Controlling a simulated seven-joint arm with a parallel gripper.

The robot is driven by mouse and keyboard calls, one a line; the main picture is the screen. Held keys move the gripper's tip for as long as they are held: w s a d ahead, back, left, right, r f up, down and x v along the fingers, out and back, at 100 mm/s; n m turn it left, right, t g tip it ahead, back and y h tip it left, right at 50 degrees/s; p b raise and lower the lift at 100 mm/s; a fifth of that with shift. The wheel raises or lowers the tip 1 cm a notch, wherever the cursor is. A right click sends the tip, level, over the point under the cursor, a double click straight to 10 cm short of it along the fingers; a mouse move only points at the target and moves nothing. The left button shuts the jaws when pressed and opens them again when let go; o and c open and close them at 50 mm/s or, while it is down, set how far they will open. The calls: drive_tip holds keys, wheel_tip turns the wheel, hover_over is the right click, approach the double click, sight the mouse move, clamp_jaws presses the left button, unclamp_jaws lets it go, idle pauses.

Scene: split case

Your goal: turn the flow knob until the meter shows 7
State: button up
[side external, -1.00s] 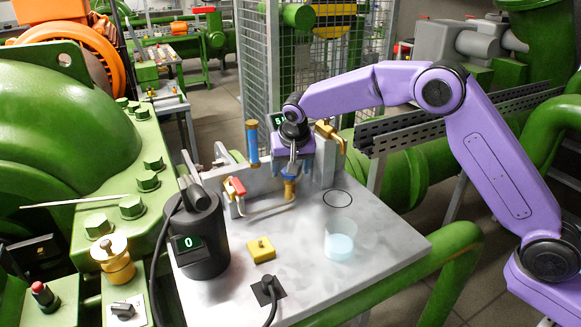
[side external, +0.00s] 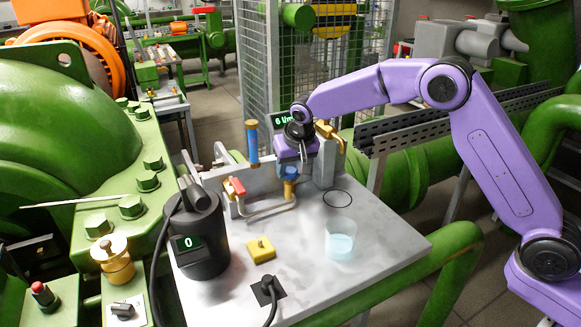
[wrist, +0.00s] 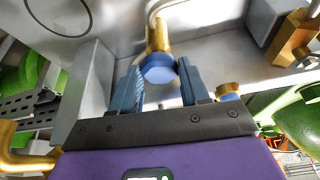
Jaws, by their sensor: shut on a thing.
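The flow knob is a blue cap (side external: 290,172) on a brass valve at the back of the grey bench. In the wrist view the blue knob (wrist: 158,72) sits between the two blue-grey fingers of my gripper (wrist: 159,66). My gripper (side external: 292,166) is at the valve in the side view, shut on the knob. The meter (side external: 284,119) is a dark display with green characters behind my gripper. It seems to read 6 with a unit after it, partly covered by my wrist.
A black pot (side external: 203,240) with a display showing 0 stands at the left of the bench. A yellow block (side external: 261,249) and a beaker of pale blue liquid (side external: 340,241) stand in front. A red-handled valve (side external: 235,187) and a blue cylinder (side external: 252,143) are left of the knob.

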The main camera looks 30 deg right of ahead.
drive_tip(key=shift+d+n+y, duration=0.1)
drive_tip(key=shift+n+y, duration=0.4)
drive_tip(key=shift+n, duration=0.6)
drive_tip(key=o, duration=1.1)
drive_tip(key=shift+c, duration=0.2)
drive_tip(key=v, duration=1.7)
drive_tip(key=shift+s+r, duration=0.15)
